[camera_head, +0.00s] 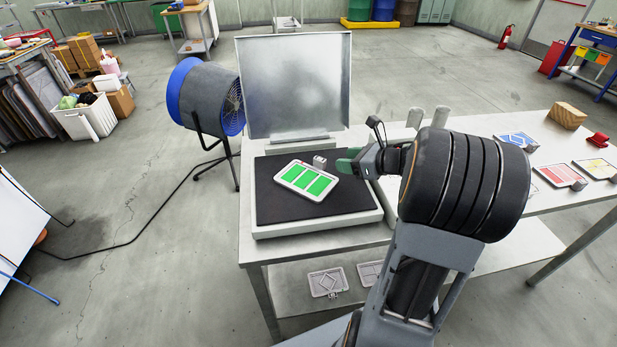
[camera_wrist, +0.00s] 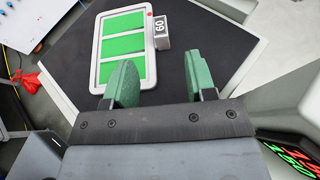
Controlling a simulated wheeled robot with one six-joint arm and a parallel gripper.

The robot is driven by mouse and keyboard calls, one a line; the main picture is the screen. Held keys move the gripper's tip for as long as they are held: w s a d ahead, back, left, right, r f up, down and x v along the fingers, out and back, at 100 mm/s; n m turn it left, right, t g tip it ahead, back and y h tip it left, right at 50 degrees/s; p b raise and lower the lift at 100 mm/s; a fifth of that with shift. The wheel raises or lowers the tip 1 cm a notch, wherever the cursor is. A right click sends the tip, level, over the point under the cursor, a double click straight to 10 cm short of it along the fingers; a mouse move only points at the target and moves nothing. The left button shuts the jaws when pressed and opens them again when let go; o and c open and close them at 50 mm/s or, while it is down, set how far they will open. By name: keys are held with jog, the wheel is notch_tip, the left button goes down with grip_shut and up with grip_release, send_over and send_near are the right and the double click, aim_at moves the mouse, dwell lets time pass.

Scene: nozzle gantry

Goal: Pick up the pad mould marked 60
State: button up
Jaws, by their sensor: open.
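The pad mould marked 60 is a white-framed plate with three green panels (camera_head: 306,180). It lies on the black mat (camera_head: 268,206) of the open press-like unit. A small grey block at its corner carries the number 60 in the wrist view (camera_wrist: 162,33). The green panels also show there (camera_wrist: 122,45). My gripper (camera_head: 347,163) is to the right of the mould in the head view. Its green fingers (camera_wrist: 157,62) are open and empty. In the wrist view the block is ahead of the gap between them, apart from both fingers.
The unit's raised metal lid (camera_head: 295,85) stands behind the mat. A blue-rimmed fan (camera_head: 208,97) stands to the left. Other moulds, red (camera_head: 556,175), blue and yellow, lie on the bench at right with a wooden block (camera_head: 567,116). More moulds (camera_head: 327,283) lie on the lower shelf.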

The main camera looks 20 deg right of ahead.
aim_at(320, 159)
jog(key=shift+p+x, duration=0.5)
jog(key=shift+x, duration=4.1)
jog(key=shift+c, duration=0.3)
grip_shut()
